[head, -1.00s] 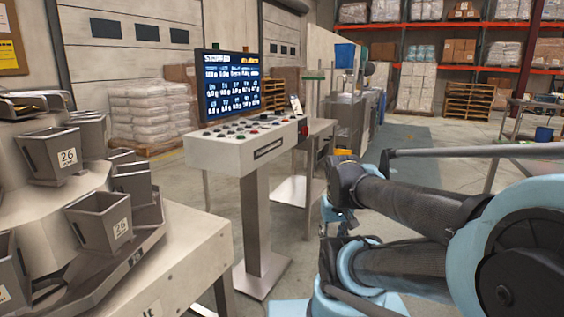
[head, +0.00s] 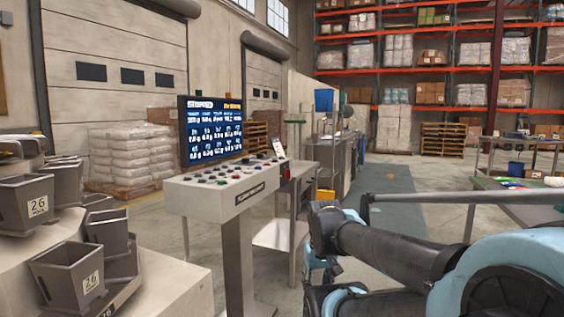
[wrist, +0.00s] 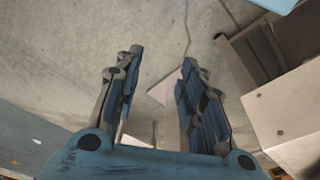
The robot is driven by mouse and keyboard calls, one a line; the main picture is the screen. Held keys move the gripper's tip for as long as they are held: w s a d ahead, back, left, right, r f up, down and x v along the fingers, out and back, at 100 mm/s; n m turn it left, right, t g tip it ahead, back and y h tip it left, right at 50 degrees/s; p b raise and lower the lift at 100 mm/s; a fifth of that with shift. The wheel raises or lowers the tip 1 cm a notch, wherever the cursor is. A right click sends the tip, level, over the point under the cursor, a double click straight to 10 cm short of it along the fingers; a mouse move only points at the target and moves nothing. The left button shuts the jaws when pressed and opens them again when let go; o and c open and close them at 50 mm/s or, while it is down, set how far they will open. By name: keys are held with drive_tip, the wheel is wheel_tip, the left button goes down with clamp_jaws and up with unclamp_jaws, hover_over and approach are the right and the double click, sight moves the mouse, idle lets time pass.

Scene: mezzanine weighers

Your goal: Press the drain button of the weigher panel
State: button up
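The weigher panel (head: 232,200) is a pale slanted console on a grey post, with a dark screen (head: 210,130) above it showing rows of white figures. Several coloured buttons (head: 238,171) cover its top; their labels are too small to read, so I cannot tell which is the drain button. My gripper (wrist: 160,75) is open and empty in the wrist view, its two fingers apart over concrete floor. In the head view the arm is folded at the lower right, apart from the panel, and the gripper's fingertips cannot be made out.
The weigher with several grey buckets (head: 68,275) stands at the left. A steel table (head: 282,235) stands behind the panel. A green-topped bench (head: 518,190) is at the right. Pallet racks (head: 440,65) line the back. Open floor (head: 405,172) lies beyond my arm.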

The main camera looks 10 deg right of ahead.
clamp_jaws()
idle(1.1)
